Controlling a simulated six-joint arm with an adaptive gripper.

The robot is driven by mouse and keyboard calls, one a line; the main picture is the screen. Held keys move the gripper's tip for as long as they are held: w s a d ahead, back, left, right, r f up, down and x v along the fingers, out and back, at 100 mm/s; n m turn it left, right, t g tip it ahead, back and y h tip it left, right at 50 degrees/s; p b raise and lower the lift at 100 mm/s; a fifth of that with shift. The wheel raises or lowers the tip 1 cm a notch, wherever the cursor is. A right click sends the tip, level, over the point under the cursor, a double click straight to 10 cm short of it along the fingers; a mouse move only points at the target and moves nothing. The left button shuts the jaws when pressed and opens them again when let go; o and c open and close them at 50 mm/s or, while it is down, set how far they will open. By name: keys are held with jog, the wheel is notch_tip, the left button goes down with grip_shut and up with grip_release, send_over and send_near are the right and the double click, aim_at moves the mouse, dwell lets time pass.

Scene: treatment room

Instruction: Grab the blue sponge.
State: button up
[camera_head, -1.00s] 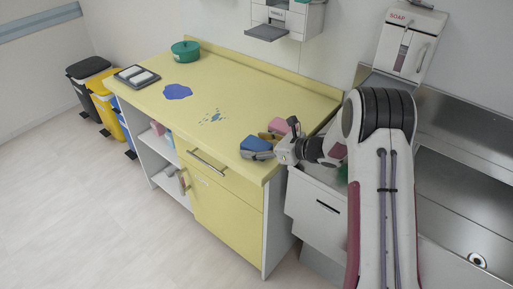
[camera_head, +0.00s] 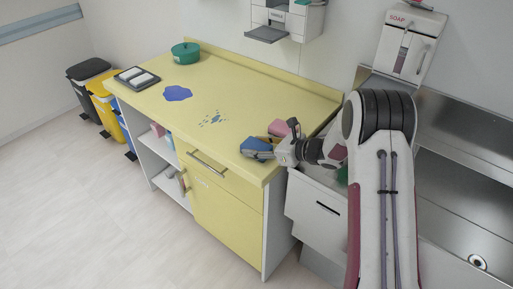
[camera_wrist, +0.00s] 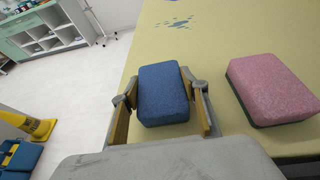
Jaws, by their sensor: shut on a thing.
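The blue sponge (camera_wrist: 163,92) is between the two fingers of my gripper (camera_wrist: 164,100) in the wrist view, with a finger against each side. My gripper is shut on it. In the head view the blue sponge (camera_head: 256,145) shows at the right front corner of the yellow counter, partly hidden by my gripper (camera_head: 262,151). I cannot tell whether the sponge rests on the counter or is slightly above it.
A pink sponge (camera_wrist: 268,88) with a dark underside lies to the right of my gripper. The yellow counter (camera_head: 240,95) carries a blue puddle (camera_head: 177,93), blue drops (camera_head: 212,118), a green pot (camera_head: 186,52) and a tray (camera_head: 137,78). The counter's front edge is close.

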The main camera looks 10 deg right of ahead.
aim_at(256, 145)
jog(key=shift+r, duration=4.95)
